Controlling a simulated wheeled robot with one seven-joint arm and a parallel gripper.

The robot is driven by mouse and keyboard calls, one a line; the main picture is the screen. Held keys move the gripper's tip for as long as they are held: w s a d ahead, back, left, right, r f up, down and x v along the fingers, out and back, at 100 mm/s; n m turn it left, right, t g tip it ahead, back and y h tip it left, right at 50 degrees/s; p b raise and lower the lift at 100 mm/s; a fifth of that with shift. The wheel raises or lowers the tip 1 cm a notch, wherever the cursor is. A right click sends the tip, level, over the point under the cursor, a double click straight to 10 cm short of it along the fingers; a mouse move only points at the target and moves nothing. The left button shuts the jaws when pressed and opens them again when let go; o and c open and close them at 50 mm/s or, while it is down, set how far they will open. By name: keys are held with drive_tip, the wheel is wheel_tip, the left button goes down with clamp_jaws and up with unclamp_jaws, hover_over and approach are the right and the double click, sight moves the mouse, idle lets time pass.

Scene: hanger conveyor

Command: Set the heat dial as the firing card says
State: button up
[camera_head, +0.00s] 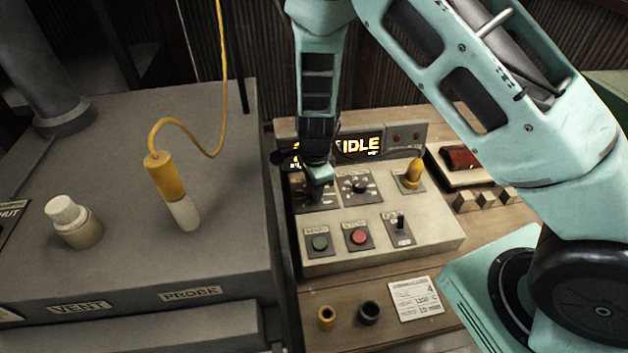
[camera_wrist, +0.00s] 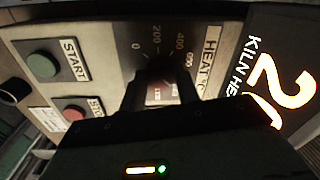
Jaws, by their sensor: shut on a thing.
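The heat dial (camera_wrist: 160,78) is on a dark plate marked HEAT °C in the wrist view, with a scale showing 0, 200, 400 and 600. My gripper (camera_wrist: 160,92) is shut on it, one finger on each side. The fingers and hand hide most of the knob and part of the scale, so I cannot tell its setting. In the head view my gripper (camera_head: 318,176) points down over the left dial plate of the control panel (camera_head: 440,236). The white firing card (camera_head: 415,298) lies on the bench in front; a line looks like 1220 °C, but small print is unclear.
A lit display (camera_head: 360,145) reads IDLE. Green (camera_head: 320,243) and red (camera_head: 359,237) buttons and a toggle switch (camera_head: 400,222) sit in front.

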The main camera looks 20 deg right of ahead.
drive_tip(key=m+p, duration=0.1)
drive_tip(key=m, duration=0.1)
drive_tip(key=m+p, duration=0.3)
drive_tip(key=shift+w+r+m, duration=0.1)
drive_tip(key=shift+r+m, duration=0.15)
drive_tip(key=shift+m, duration=0.05)
drive_tip(key=shift+f+m+p, duration=0.15)
drive_tip(key=shift+m+p, duration=1.4)
drive_tip(key=shift+m, duration=0.65)
drive_tip(key=o, duration=1)
drive_tip(key=r, duration=0.5)
drive_tip(key=r+b, duration=0.1)
drive_tip(key=r, duration=0.5)
drive_tip(key=r+b, duration=0.1)
drive_tip(key=r, duration=0.5)
drive_tip(key=shift+s+a+r, duration=0.15)
drive_tip(key=shift+s+a, duration=0.15)
drive_tip(key=shift+a, duration=0.05)
